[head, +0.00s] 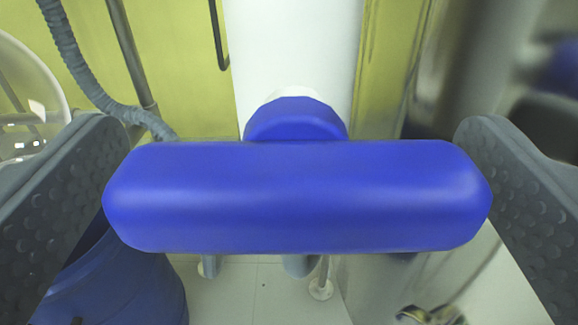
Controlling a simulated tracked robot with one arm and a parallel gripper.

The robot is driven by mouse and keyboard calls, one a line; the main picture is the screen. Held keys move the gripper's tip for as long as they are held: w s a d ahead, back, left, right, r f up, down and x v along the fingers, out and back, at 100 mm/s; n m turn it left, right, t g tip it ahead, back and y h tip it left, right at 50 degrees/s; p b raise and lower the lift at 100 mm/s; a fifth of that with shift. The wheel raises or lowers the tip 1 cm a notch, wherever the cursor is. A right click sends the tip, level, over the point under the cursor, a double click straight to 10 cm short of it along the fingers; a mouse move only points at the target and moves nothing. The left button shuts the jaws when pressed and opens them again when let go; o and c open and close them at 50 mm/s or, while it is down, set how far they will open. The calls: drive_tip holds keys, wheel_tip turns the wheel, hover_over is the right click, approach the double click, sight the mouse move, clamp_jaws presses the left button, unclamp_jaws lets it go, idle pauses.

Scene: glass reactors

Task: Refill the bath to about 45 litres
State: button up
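A bright blue T-shaped handle (298,200) lies level across the middle of the head view. Its short round hub (295,120) sits behind the bar, at the foot of a white column. My gripper (292,128) has its two grey, studded fingers wide apart, one at each end of the bar. The bar spans the space between them and covers part of their inner faces. No gap shows at either end, but I cannot tell whether the fingers press on it. No bath, water level or litre reading can be made out.
A white column (293,45) stands behind the handle. A grey ribbed hose (80,55) and a metal rod are at upper left, near a curved clear vessel (25,90). A blue rounded body (125,285) is at lower left. Pale floor (258,295) shows below.

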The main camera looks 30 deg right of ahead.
drive_tip(key=shift+s, duration=0.15)
drive_tip(key=v, duration=1.3)
drive_tip(key=shift+s+a, duration=0.15)
drive_tip(key=shift+a, duration=0.1)
drive_tip(key=shift+f, duration=0.1)
idle(0.9)
drive_tip(key=w+a+r+n+y, duration=0.2)
drive_tip(key=a+r, duration=0.8)
drive_tip(key=r, duration=0.2)
drive_tip(key=w+a+r+n+y, duration=0.1)
drive_tip(key=w+a+r+y, duration=0.1)
drive_tip(key=a+r, duration=0.95)
drive_tip(key=s+a+r+n+y, duration=0.3)
drive_tip(key=s+a+r+y, duration=0.2)
drive_tip(key=s+a+r, duration=1.1)
wheel_tip(320, 180, up, 4)
drive_tip(key=shift+s, duration=0.8)
